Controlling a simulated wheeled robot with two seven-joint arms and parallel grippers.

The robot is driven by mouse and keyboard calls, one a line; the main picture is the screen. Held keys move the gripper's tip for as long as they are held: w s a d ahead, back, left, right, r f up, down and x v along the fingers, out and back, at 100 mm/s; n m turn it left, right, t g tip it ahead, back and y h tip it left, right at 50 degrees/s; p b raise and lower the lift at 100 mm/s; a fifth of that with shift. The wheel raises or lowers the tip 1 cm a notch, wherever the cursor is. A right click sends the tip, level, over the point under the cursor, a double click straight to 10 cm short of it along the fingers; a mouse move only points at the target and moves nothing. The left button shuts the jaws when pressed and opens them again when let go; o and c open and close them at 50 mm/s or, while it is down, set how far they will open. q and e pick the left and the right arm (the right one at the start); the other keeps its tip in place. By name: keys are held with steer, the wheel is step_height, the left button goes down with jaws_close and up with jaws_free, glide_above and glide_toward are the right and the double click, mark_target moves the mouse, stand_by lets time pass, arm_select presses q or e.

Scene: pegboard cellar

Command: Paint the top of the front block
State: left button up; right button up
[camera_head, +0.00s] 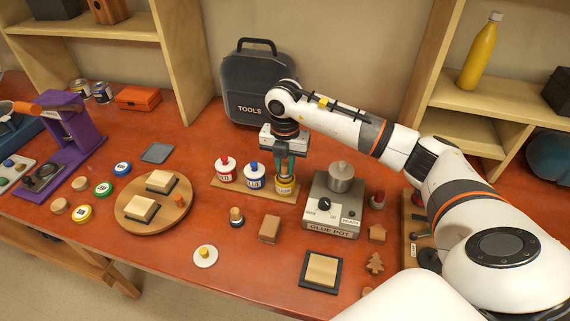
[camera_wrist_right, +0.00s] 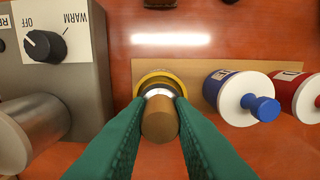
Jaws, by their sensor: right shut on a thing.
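The front block (camera_head: 140,209) has a pale cream top and sits on a round wooden turntable (camera_head: 154,226). A similar back block (camera_head: 162,181) sits behind it. My right gripper (camera_head: 285,174) is over the yellow paint pot (camera_head: 285,187). In the right wrist view its green fingers (camera_wrist_right: 160,118) are shut on a brown round handle (camera_wrist_right: 159,122), which stands over the open yellow pot (camera_wrist_right: 157,80). The handle's lower end is hidden. A white lid with a yellow knob (camera_head: 205,256) lies on the table. My left gripper is not in view.
The red pot (camera_head: 226,170) and blue pot (camera_head: 255,178) stand lidded beside the yellow one on a wooden strip. The glue pot heater (camera_head: 333,208) is close on the right. A short wooden-topped piece (camera_head: 236,217) and a brown block (camera_head: 269,229) stand in front.

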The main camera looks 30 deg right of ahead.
mark_target(285, 164)
steer(key=shift+r+p, duration=1.65)
steer(key=shift+r, duration=1.2)
steer(key=n, duration=0.1)
steer(key=a+n, duration=0.1)
steer(key=shift+s+a+r+n, duration=0.1)
steer(key=shift+r+n, duration=0.05)
steer(key=shift+n, duration=0.25)
steer(key=s+a+r+m+b, duration=0.1)
steer(key=s+a+m, duration=0.4)
steer(key=m, duration=0.9)
steer(key=s+a+r+m+b, duration=0.1)
steer(key=s+a+m+b, duration=0.2)
steer(key=m, duration=1.2)
steer(key=s+a, duration=0.2)
steer(key=a, duration=0.2)
steer(key=shift+s, duration=0.3)
steer(key=shift+a+r, duration=0.1)
